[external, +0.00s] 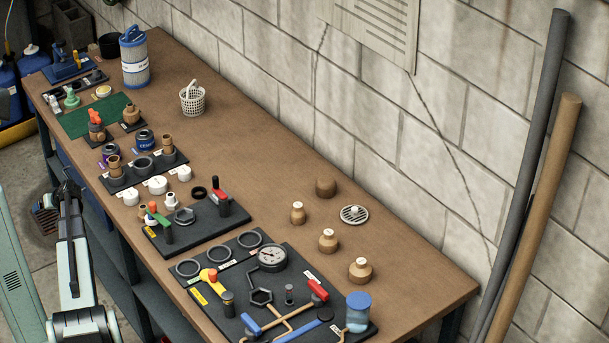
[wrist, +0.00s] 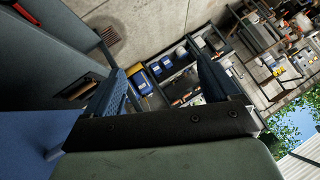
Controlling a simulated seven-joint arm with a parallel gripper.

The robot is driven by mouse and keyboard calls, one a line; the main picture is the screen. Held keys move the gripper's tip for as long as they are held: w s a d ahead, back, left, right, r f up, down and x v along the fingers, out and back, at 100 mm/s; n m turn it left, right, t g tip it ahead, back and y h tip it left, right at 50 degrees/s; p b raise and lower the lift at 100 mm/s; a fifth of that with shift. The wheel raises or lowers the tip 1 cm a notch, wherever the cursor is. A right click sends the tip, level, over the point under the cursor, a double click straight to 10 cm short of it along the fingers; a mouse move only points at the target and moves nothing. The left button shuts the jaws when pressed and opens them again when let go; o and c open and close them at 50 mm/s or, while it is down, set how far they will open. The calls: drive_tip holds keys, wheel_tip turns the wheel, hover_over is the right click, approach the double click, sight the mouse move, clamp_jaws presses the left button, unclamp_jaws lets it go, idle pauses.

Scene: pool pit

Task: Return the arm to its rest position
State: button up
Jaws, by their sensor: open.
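My gripper (external: 68,187) is at the left edge of the external view, beside the workbench (external: 270,125) and off its near side. Its dark fingers point up in the picture, away from the bench-top items. In the wrist view my gripper (wrist: 160,72) shows two blue-grey textured fingers spread well apart with nothing between them. Past the fingers are shelves with blue containers and a concrete floor. My pale arm links show below the gripper in the external view. The arm's base is not clearly seen.
The bench holds a valve board (external: 275,300), a smaller black board (external: 195,228), a filter cartridge (external: 135,62), a white basket (external: 192,99) and several brown plugs. Two poles (external: 530,190) lean on the block wall. A pale green panel (external: 18,270) stands left of my arm.

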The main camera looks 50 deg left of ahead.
drive_tip(key=d+f+m+g+h, duration=0.2)
drive_tip(key=d+f+m, duration=0.4)
drive_tip(key=d+f, duration=1.05)
drive_tip(key=w+d+f+m+t, duration=0.1)
drive_tip(key=w+d+f+m, duration=0.25)
drive_tip(key=d, duration=0.55)
drive_tip(key=w+d+f+m+h, duration=0.1)
drive_tip(key=w+d+f+m, duration=0.25)
drive_tip(key=d, duration=0.65)
drive_tip(key=w+d+f+m+t, duration=0.15)
drive_tip(key=w+d+f, duration=0.25)
drive_tip(key=d, duration=0.5)
drive_tip(key=s+d+f+g+h, duration=0.1)
drive_tip(key=s+d+h, duration=0.1)
drive_tip(key=d, duration=0.9)
drive_tip(key=s+d+f+m+g+h, duration=0.1)
drive_tip(key=d+f, duration=0.1)
drive_tip(key=d, duration=1)
drive_tip(key=s+d+f+m+g+h, duration=0.1)
drive_tip(key=s+d+h, duration=0.1)
drive_tip(key=d, duration=0.9)
drive_tip(key=shift+s+d+f+h, duration=0.25)
drive_tip(key=shift+s+h, duration=0.05)
drive_tip(key=shift+s, duration=0.05)
